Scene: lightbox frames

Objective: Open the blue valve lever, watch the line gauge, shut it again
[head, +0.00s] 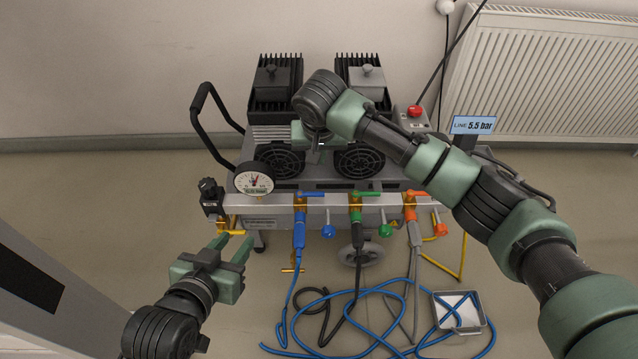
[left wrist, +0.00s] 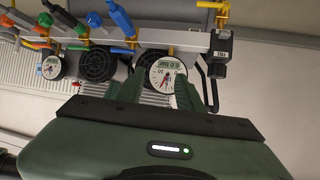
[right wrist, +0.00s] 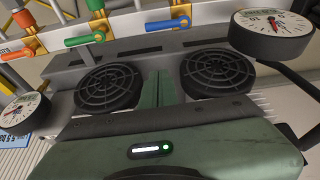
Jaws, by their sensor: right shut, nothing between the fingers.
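The blue valve lever (head: 312,194) lies level along the manifold above the blue hose fitting; it also shows in the right wrist view (right wrist: 167,24). The line sign (head: 473,125) reads "LINE 5.5 bar". My right arm covers the line gauge in the head view; a round gauge (right wrist: 22,113) beside a blue sign shows at the left of the right wrist view. My left gripper (head: 233,242) is open and empty, in front of the manifold's left end and left of the blue lever. My right gripper (right wrist: 157,88) is shut and empty above the compressor fans, behind the manifold.
Green (head: 365,194) and orange levers (head: 416,193) sit further right on the manifold (head: 335,201). Another dial gauge (head: 253,180) stands at the left, near the black push handle (head: 203,105). Loose hoses and a grey tray (head: 436,309) lie on the floor. A radiator (head: 545,75) is behind.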

